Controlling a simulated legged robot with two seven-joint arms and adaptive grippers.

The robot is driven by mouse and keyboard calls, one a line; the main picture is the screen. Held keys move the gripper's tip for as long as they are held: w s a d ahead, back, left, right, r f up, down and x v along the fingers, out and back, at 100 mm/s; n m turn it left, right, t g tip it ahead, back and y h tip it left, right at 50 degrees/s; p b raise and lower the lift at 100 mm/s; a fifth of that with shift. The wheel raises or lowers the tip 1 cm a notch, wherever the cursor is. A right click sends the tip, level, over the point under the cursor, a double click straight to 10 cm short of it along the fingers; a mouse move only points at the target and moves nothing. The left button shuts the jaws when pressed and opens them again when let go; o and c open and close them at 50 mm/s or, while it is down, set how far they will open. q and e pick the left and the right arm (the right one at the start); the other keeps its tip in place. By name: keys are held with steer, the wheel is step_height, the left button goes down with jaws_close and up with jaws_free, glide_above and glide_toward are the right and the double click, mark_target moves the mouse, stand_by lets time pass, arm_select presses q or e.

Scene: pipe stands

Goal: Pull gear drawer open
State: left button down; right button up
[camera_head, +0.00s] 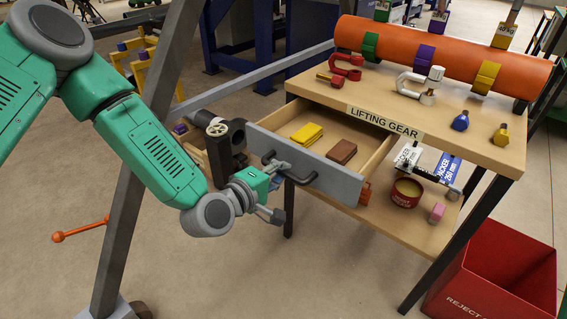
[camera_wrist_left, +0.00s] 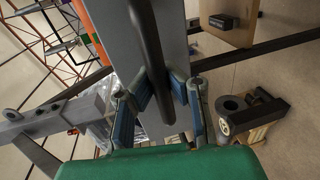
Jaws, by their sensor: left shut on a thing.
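The gear drawer (camera_head: 330,177) has a grey front and stands partly open under the table top labelled LIFTING GEAR (camera_head: 384,122). A yellow block (camera_head: 306,133) and a brown block (camera_head: 341,152) lie inside it. My left gripper (camera_head: 284,172) is at the drawer front, shut on its dark bar handle (camera_head: 300,180). In the left wrist view the handle (camera_wrist_left: 150,60) runs between the two fingers (camera_wrist_left: 157,98), with the grey drawer front behind it. My right gripper is not in view.
The table top (camera_head: 470,128) holds an orange pipe (camera_head: 440,55), shackles and coloured weights. A lower shelf carries a red tin (camera_head: 405,193) and boxes. A red reject bin (camera_head: 500,270) stands at right. A grey slanted post (camera_head: 140,170) stands behind my left arm.

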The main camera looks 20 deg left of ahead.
arm_select(q)
steer(key=s, duration=0.3)
steer(key=shift+s+f, duration=0.2)
steer(key=shift+s, duration=0.2)
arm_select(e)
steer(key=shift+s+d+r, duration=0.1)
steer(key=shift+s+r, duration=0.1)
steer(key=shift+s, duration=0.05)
arm_select(q)
steer(key=shift+a, duration=0.1)
steer(key=c, duration=1.6)
jaws_free()
steer(key=shift+o, duration=0.3)
steer(key=shift+w+r, duration=0.1)
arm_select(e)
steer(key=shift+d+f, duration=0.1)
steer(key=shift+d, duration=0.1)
